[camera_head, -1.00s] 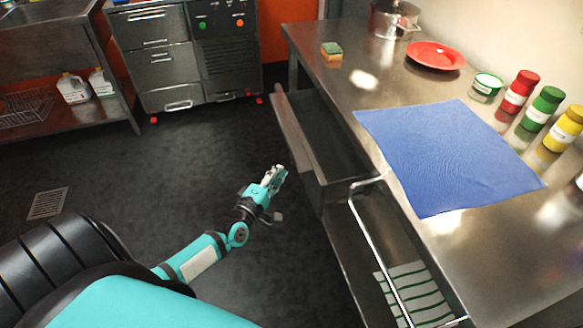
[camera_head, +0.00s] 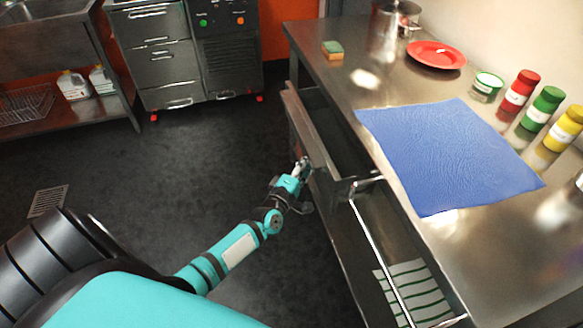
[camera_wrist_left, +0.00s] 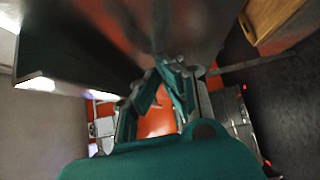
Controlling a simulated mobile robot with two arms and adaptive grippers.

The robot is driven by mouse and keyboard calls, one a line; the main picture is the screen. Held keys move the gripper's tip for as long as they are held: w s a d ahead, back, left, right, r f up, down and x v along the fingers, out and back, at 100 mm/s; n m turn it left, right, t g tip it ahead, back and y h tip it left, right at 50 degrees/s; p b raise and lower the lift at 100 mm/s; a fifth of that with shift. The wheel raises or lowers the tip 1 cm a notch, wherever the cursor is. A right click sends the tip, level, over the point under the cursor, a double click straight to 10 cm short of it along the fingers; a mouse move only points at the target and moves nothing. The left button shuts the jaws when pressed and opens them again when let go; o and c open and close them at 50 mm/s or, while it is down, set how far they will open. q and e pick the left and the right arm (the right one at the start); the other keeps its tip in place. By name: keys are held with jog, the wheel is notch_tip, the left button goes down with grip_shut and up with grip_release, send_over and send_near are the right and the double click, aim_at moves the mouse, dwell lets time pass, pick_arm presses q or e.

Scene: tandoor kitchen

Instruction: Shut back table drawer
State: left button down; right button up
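The back table drawer (camera_head: 309,125) stands partly open on the left side of the steel table (camera_head: 450,235), its inside showing between its front and the table edge. My left gripper (camera_head: 304,164) is at the near end of the drawer front, on its outer face, touching or very close to it. In the left wrist view the fingers (camera_wrist_left: 160,72) come together at the tips with nothing seen between them, beside a dark metal surface. My right gripper is in neither view.
A metal rail (camera_head: 372,245) runs in front of an open space holding a striped cloth (camera_head: 410,290), nearer than the drawer. A blue cloth (camera_head: 445,155), red plate (camera_head: 436,54), sponge (camera_head: 333,50) and several jars are on the tabletop. The dark floor (camera_head: 190,160) is clear.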

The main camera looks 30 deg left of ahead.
pick_arm(q)
jog(key=w+d+b, duration=0.1)
jog(key=w+d, duration=0.5)
jog(key=w, duration=0.1)
jog(key=shift+w+d+b, duration=0.15)
jog(key=shift+b, duration=0.2)
jog(key=shift+w+d, duration=0.25)
jog(key=shift+r, duration=0.15)
